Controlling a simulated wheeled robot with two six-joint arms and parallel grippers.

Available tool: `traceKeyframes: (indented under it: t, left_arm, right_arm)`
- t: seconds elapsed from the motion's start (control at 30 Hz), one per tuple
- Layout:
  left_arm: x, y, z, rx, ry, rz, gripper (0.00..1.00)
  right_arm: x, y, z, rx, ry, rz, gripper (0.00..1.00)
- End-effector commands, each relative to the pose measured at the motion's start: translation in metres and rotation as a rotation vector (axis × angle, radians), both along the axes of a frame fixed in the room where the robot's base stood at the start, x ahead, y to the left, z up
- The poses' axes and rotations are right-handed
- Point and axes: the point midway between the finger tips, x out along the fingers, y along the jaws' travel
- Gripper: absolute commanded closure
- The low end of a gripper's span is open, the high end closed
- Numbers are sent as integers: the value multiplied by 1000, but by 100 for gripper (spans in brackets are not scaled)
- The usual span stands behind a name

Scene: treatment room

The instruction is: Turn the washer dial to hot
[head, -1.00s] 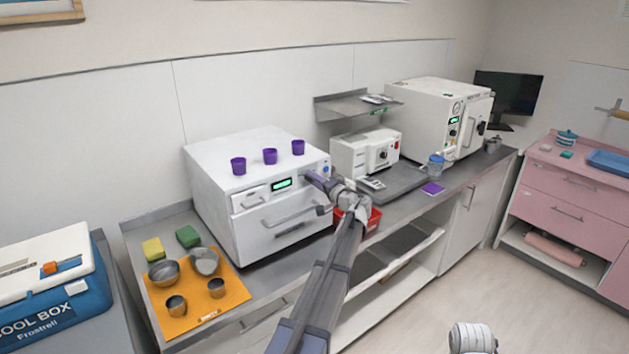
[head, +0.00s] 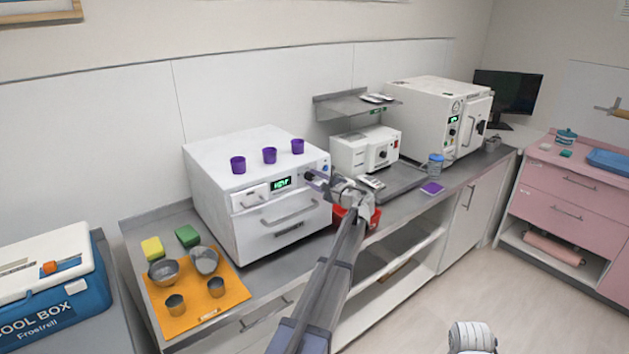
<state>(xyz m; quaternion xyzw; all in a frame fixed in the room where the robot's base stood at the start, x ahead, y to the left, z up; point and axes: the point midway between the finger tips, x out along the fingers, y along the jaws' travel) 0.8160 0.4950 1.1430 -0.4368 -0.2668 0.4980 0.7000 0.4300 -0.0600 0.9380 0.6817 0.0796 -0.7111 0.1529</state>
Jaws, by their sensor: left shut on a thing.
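The washer (head: 215,187) is a white box-shaped machine on the steel counter, with a drawer, a front handle and a lit display (head: 281,184). The display shows green characters, too small to read surely. My left gripper (head: 316,178) is at the right end of the washer's control panel, shut on the dial. The gripper hides most of the dial, so I cannot tell where its mark points. A small blue button (head: 325,169) shows just above it.
Three purple cups (head: 269,155) stand on the washer. An orange mat (head: 199,317) with metal bowls and cups lies to its left. A red container (head: 372,222) sits beside my left wrist. A smaller white device (head: 364,151) stands to the right.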

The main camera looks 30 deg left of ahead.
Motion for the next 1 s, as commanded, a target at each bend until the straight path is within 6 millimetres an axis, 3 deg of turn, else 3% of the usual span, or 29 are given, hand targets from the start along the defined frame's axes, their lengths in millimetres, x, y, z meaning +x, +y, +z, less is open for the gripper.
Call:
traceKeyframes:
  t: [0.4, 0.97, 1.0]
  left_arm:
    - [-1, -1, -1, 62, 161, 2, 100]
    - [-1, -1, -2, 71, 184, 2, 100]
    - [-1, -1, -2, 71, 184, 2, 60]
  right_arm:
    - [0, 0, -2, 0, 0, 0, 100]
    - [0, 0, -2, 0, 0, 0, 100]
    - [0, 0, -2, 0, 0, 0, 100]
